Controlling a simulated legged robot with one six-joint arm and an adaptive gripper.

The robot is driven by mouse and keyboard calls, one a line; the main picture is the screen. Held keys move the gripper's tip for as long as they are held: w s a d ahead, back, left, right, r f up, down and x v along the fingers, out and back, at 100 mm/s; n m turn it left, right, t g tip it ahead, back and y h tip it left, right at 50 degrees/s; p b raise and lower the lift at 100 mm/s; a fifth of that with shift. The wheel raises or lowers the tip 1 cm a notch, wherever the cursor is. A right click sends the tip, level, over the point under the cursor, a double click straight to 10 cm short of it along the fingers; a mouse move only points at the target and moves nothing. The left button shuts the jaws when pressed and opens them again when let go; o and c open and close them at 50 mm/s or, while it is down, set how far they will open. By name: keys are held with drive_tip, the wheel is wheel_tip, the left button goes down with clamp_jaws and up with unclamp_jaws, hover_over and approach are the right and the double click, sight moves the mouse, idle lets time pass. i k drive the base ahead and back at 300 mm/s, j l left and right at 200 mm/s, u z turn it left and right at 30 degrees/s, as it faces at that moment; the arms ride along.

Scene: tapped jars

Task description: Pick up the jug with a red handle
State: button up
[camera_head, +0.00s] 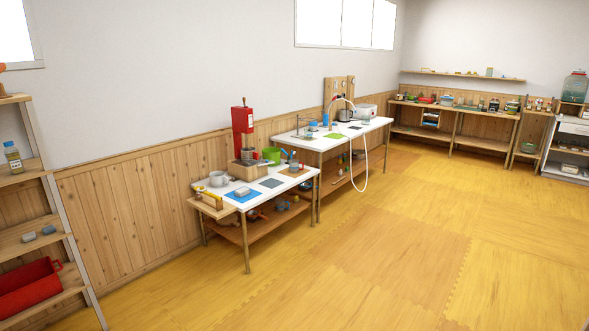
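A green pot-like vessel (271,155) stands further back on the same table. Small things on the far shelves are too small to tell. My gripper is not in view.
The near white table (256,204) and the far white table (349,134) stand along the left wall. A red dispenser (242,128) rises behind the near one. A shelf rack with a red bin (30,287) is at left. The yellow floor (420,235) is clear.

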sight(293, 164)
drive_tip(key=i+j, duration=0.15)
drive_tip(key=i, duration=1.85)
drive_tip(key=i+l+z, duration=0.1)
drive_tip(key=i+z, duration=0.15)
drive_tip(key=i, duration=0.35)
drive_tip(key=i+z, duration=0.3)
drive_tip(key=i, duration=0.25)
drive_tip(key=i+j+z, duration=0.25)
drive_tip(key=i, duration=0.35)
drive_tip(key=i+u, duration=0.1)
drive_tip(key=i, duration=0.4)
drive_tip(key=i+l+u, duration=0.1)
drive_tip(key=i, duration=0.4)
drive_tip(key=i+l, duration=0.2)
drive_tip(key=i, duration=0.3)
drive_tip(key=i+j+u, duration=0.1)
drive_tip(key=i+u, duration=0.6)
drive_tip(key=i, duration=0.15)
drive_tip(key=i+l+u, duration=0.1)
drive_tip(key=i+u, duration=0.2)
drive_tip(key=i, duration=0.15)
